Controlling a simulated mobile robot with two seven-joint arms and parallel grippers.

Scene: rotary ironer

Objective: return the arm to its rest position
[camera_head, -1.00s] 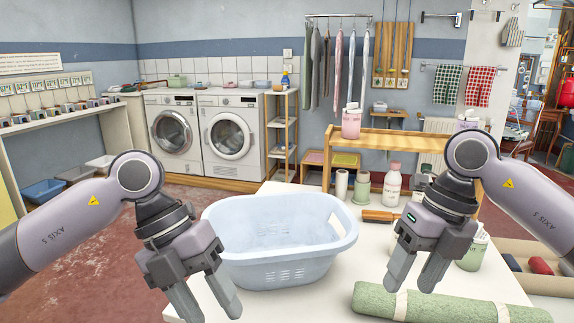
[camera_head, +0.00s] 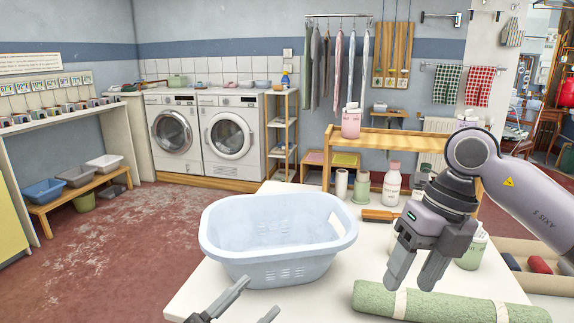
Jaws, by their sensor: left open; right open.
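My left gripper (camera_head: 236,305) shows only as two fingertips at the bottom edge, spread apart and empty, in front of the laundry basket; its arm is out of view. My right gripper (camera_head: 415,275) is open and empty, pointing down above the table between the basket and the rolled green towel. The pale blue basket (camera_head: 279,266) stands on the white table (camera_head: 195,290) and looks empty. The rolled green towel (camera_head: 450,304) with pale bands lies at the front right of the table.
A wooden shelf (camera_head: 400,141) stands behind the table. Washing machines (camera_head: 231,140) line the back wall. The floor (camera_head: 110,245) at left is open.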

